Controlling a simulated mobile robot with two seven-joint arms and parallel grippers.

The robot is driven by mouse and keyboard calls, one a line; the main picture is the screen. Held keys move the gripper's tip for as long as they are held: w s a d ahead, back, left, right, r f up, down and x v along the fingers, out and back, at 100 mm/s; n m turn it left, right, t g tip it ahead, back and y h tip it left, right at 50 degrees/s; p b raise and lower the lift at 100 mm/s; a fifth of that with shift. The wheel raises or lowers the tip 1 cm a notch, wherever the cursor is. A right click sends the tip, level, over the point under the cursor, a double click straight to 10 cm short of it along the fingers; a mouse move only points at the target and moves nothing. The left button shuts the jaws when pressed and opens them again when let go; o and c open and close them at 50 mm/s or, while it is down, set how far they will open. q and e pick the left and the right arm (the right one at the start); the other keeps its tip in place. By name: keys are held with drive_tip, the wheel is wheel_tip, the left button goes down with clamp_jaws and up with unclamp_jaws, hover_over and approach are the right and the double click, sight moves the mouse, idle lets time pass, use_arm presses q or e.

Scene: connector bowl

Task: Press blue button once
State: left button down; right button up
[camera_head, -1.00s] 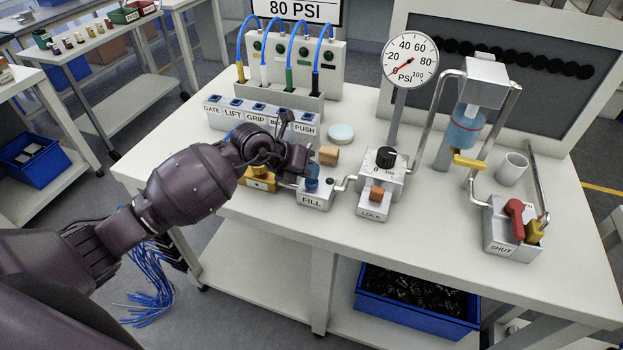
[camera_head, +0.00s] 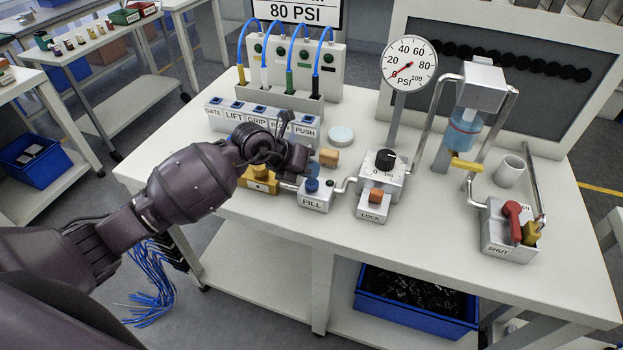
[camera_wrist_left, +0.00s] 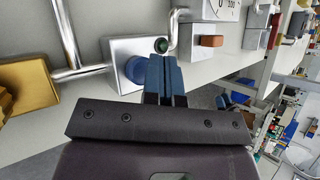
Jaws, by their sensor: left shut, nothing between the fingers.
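The blue button (camera_head: 312,185) is a round knob on top of the grey FILL box (camera_head: 316,203) near the bench's front edge. In the wrist view the blue button (camera_wrist_left: 135,70) shows at the left side of my left gripper's fingers (camera_wrist_left: 165,78), partly hidden by them. The fingers are blue, together and empty. In the head view my left gripper (camera_head: 312,168) is just behind and above the button, and a small gap seems to show between them. A small dark green lamp (camera_wrist_left: 161,45) is on the same box. My right gripper is not in view.
A yellow fitting (camera_head: 260,182) is left of the FILL box, and the LOCK box (camera_head: 372,208) with an orange button is right. A pressure gauge (camera_head: 409,65), needle near zero, stands behind. A row of labelled switches (camera_head: 262,122) lies behind the arm.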

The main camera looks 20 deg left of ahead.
sight(310, 181)
use_arm(q)
drive_tip(key=shift+r, duration=0.25)
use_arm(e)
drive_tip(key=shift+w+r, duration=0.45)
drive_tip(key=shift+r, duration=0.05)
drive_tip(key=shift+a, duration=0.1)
